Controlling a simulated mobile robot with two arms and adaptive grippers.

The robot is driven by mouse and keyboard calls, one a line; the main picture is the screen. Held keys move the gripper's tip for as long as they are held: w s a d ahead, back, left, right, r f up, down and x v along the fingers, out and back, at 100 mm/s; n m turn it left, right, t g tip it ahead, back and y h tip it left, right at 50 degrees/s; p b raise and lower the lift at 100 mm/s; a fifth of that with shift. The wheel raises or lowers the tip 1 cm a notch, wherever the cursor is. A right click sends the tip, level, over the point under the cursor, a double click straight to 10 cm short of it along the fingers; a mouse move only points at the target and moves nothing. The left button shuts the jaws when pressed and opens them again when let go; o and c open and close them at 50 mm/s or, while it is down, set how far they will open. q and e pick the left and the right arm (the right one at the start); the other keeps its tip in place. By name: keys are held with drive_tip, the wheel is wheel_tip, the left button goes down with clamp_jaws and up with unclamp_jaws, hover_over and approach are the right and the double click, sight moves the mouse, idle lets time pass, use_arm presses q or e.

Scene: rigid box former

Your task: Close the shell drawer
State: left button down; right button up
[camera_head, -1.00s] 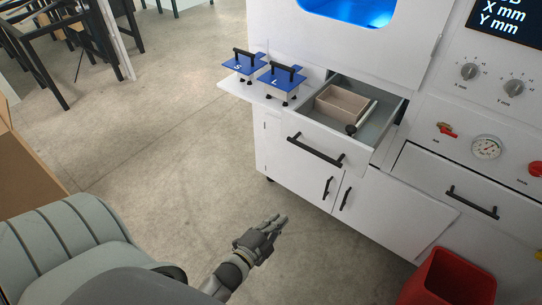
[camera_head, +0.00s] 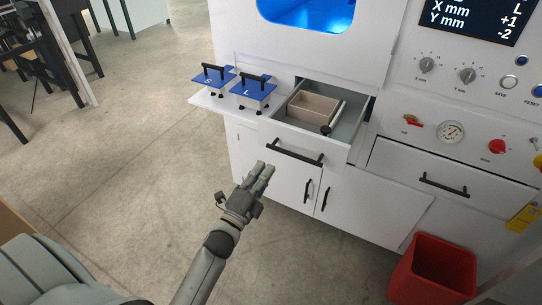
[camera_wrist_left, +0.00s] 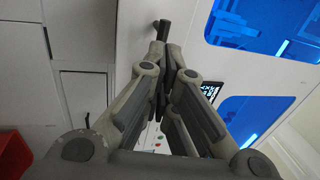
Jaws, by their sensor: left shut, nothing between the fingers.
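The shell drawer (camera_head: 328,150) is the white drawer pulled open in the machine's front, with a black bar handle (camera_head: 298,152). Inside it lie a tan open box (camera_head: 312,107) and a light roller-like tool with a dark end (camera_head: 333,121). My left gripper (camera_head: 266,171) is shut and empty, in front of the drawer, a little below and left of the handle in the head view. In the left wrist view the closed fingers (camera_wrist_left: 164,58) point toward a black handle (camera_wrist_left: 162,30); whether they touch it I cannot tell. My right gripper is not in view.
A side shelf (camera_head: 215,104) left of the drawer carries two blue plates with black handles (camera_head: 252,87). A second drawer (camera_head: 425,175) to the right is shut. A red bin (camera_head: 437,268) stands at the lower right. The floor left of the machine is clear.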

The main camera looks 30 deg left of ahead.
sight(276, 150)
use_arm(q)
drive_tip(key=x, duration=0.4)
drive_tip(key=shift+w+r+p, duration=0.1)
drive_tip(key=shift+w+p, duration=0.2)
drive_tip(key=shift+w, duration=0.15)
drive_tip(key=shift+w, duration=0.1)
